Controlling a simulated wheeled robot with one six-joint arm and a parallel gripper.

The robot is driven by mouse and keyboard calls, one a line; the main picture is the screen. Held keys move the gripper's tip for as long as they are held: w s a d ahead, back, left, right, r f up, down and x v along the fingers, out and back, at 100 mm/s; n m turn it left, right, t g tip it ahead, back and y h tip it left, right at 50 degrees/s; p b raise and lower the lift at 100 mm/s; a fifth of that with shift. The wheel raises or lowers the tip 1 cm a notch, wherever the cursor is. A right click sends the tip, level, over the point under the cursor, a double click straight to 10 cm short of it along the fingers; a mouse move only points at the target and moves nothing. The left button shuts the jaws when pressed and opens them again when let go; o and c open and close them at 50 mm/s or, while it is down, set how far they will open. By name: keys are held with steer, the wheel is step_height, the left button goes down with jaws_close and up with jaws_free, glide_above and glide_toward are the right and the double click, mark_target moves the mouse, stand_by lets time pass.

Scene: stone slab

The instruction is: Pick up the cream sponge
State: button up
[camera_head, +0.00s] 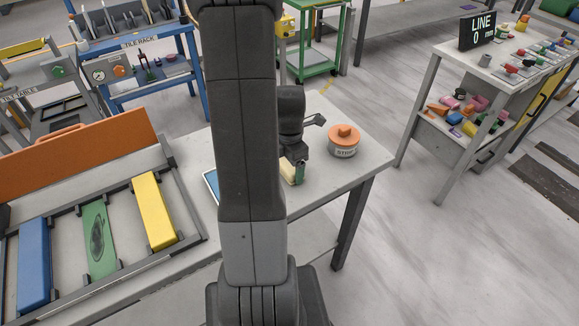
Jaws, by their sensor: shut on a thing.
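The cream sponge (288,173) shows as a small pale block at the right edge of my arm, on or just above the grey table top (335,185). My arm hides its left part. My gripper (297,168) points down at it, and its dark fingers are shut on the sponge. A small green patch shows beside the right finger; I cannot tell what it belongs to. Whether the sponge is clear of the table cannot be told.
A round tin with an orange lid (343,140) stands just right of my gripper. A blue-edged flat item (211,184) is partly hidden left of my arm. A rack at left holds blue (34,262), green (98,240) and yellow (153,208) bars. Bare table lies in front of the tin.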

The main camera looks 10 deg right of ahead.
steer(key=shift+r, duration=0.1)
step_height(320, 180, up, 10)
steer(key=shift+f, duration=0.1)
steer(key=o, duration=0.4)
steer(key=c, duration=0.3)
steer(key=shift+c, duration=0.2)
